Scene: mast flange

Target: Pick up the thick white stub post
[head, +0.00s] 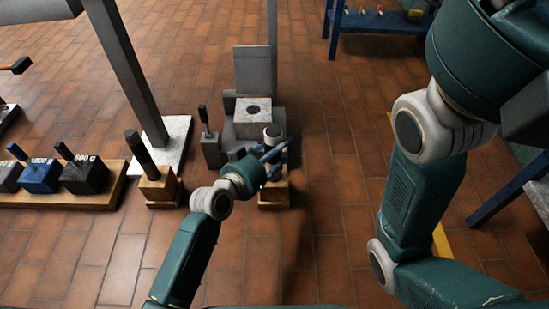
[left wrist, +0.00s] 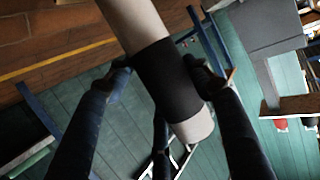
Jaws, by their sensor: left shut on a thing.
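The thick white stub post (left wrist: 133,22) with a black band (left wrist: 168,75) lies between the two fingers of my left gripper (left wrist: 162,78) in the left wrist view. The fingers close on it around the band, and its white end sticks out past them. In the head view my left gripper (head: 270,153) is at the post, whose white top (head: 272,132) shows just above the blue fingers. A wooden block (head: 274,196) is directly below. Whether the post still touches the block is hidden by the gripper. My right gripper is out of view.
Behind the post stands a grey block with a round hole (head: 252,112). A dark post in a wooden block (head: 156,183) and a wooden rack of weights (head: 100,197) are at left. Blue benches (head: 380,20) stand at back right. The tiled floor (head: 330,230) in front is clear.

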